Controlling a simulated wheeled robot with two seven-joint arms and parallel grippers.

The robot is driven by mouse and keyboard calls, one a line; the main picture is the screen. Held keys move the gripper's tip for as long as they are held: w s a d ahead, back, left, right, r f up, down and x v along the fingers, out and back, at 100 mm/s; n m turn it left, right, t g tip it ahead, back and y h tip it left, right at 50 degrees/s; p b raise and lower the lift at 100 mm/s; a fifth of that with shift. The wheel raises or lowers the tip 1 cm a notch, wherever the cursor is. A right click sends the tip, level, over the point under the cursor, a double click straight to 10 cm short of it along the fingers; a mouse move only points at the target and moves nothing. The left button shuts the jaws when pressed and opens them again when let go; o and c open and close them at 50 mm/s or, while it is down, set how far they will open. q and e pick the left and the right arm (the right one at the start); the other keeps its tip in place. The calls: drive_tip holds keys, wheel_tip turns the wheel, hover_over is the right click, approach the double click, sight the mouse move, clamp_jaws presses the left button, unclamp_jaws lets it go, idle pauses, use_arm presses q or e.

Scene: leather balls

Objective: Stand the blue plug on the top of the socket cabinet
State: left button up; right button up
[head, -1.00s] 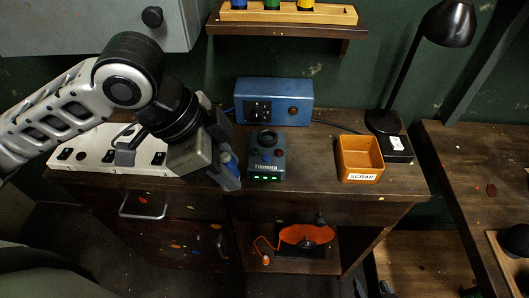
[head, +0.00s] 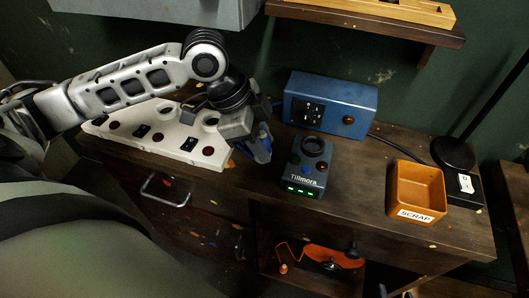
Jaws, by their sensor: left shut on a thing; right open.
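My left gripper (head: 243,132) is shut on the blue plug (head: 264,138), above the bench and left of the small dark box marked Tillmora. The fingers hide much of the plug. The socket cabinet (head: 351,105) is a blue box with a dark socket panel and a reddish round knob on its front. It stands at the back of the bench, to the right of and beyond my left gripper. The visible part of its top is bare. My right gripper (head: 396,292) shows only as dark tips, apart, at the bottom edge; it is open.
The Tillmora box (head: 316,165), with green lights and a ring on top, stands in front of the cabinet. An orange SCRAP bin (head: 416,187) and a black lamp base (head: 455,154) are to the right. A white panel (head: 160,140) lies under my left arm. A shelf (head: 370,27) hangs above.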

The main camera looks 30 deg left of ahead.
use_arm(q)
drive_tip(key=shift+w+f+b, duration=0.2)
drive_tip(key=shift+f+b, duration=0.6)
drive_tip(key=shift+f, duration=0.35)
drive_tip(key=shift+f+b, duration=0.4)
drive_tip(key=shift+b, duration=0.2)
drive_tip(key=shift+f+b, duration=0.15)
drive_tip(key=shift+b, duration=0.25)
use_arm(e)
drive_tip(key=shift+w+a+f+t, duration=0.1)
drive_tip(key=shift+a+f+t, duration=0.1)
drive_tip(key=shift+f, duration=0.3)
drive_tip(key=shift+w+a+f+t, duration=0.1)
drive_tip(key=shift+a+f, duration=0.05)
drive_tip(key=shift+f, duration=0.35)
use_arm(q)
drive_tip(key=shift+s, duration=0.1)
drive_tip(key=o, duration=0.9)
